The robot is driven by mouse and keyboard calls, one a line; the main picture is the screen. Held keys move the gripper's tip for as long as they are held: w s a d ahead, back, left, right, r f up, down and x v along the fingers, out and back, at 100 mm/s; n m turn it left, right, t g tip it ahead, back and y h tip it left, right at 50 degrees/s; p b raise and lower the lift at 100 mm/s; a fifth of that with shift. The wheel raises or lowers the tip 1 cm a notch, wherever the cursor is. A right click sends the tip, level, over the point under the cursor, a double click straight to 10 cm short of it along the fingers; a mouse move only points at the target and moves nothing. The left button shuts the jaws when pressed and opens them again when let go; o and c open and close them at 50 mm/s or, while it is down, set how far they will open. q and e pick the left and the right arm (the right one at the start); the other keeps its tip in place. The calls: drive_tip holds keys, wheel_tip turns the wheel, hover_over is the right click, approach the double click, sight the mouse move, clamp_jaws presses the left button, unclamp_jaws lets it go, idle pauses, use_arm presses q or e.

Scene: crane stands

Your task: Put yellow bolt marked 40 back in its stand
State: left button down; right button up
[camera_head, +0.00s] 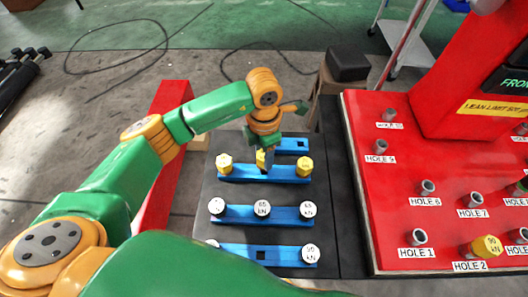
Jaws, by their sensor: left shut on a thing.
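My left gripper (266,158) points down over the middle of a blue stand bar (284,175) and is shut on a yellow bolt (260,157). The bolt is partly hidden by the fingers, and its marking cannot be read. It is upright at the middle of the bar; I cannot tell whether it is seated in the hole. Another yellow bolt (224,161) stands at the left end of this bar, and one more (305,165) stands at its right end. My right gripper is not in view.
Nearer blue bars hold white-topped bolts (262,208); the nearest has an empty square hole (261,253). A farther bar (292,145) is partly hidden by my gripper. A red panel (390,210) with labelled holes and a yellow bolt (485,246) stands at right.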

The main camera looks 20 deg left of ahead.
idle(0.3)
use_arm(q)
drive_tip(key=shift+f+b, duration=1.7)
drive_tip(key=shift+f, duration=0.05)
drive_tip(key=shift+c, duration=1.4)
unclamp_jaws()
drive_tip(key=shift+r, duration=0.1)
wheel_tip(320, 180, up, 5)
drive_tip(key=p, duration=0.4)
drive_tip(key=shift+r, duration=0.1)
